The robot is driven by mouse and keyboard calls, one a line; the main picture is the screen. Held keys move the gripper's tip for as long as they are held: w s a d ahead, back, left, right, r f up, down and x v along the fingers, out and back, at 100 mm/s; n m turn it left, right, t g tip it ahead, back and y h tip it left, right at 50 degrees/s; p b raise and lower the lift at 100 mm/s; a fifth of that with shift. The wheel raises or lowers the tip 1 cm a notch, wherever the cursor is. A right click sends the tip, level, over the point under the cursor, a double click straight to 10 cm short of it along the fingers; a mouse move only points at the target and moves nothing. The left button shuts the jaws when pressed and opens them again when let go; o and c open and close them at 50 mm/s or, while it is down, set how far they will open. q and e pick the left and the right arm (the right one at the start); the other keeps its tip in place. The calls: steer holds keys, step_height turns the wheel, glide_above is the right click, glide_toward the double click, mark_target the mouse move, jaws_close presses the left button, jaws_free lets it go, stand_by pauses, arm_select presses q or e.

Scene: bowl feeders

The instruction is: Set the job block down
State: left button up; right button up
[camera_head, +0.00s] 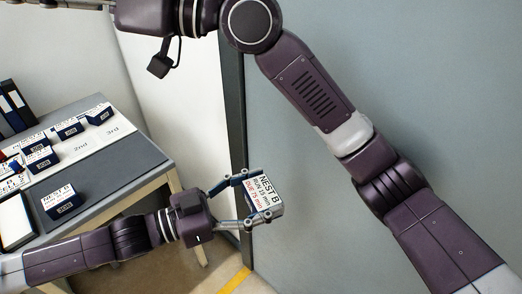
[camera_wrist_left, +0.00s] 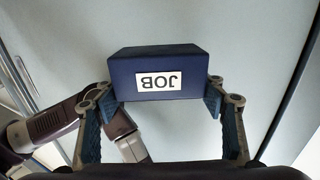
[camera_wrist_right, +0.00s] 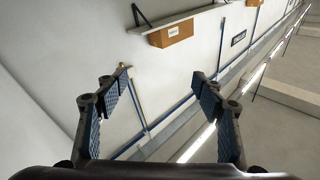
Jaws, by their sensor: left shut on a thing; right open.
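My left gripper (camera_head: 240,202) is shut on a job block (camera_head: 264,195), held in the air to the right of the table. The block's white top reads "NEST B", "RUN 15 min" and "DUE 75 min". In the left wrist view the dark blue block (camera_wrist_left: 158,72) shows its "JOB" label upside down between the two finger pads. My right gripper (camera_wrist_right: 160,95) is open and empty, with walls and shelving beyond it. It is out of the head view, where parts of my arms show.
The table (camera_head: 112,158) stands at the left, with several other job blocks near the "2nd" and "3rd" marks. Another NEST B block (camera_head: 61,203) sits on its dark grey surface. Bare grey surface lies behind and right of that block. A grey wall (camera_head: 420,90) fills the right.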

steer(key=s+a+r+m+h, duration=0.1)
steer(key=a+r+m+h, duration=0.15)
steer(key=a+m, duration=0.2)
steer(key=m+h, duration=0.6)
steer(key=h, duration=1.2)
glide_above(262, 192)
step_height(262, 192, down, 30)
steer(key=r, duration=0.1)
steer(key=shift+y, duration=0.25)
step_height(262, 192, down, 12)
steer(key=shift+f, duration=0.15)
steer(key=shift+c, duration=0.3)
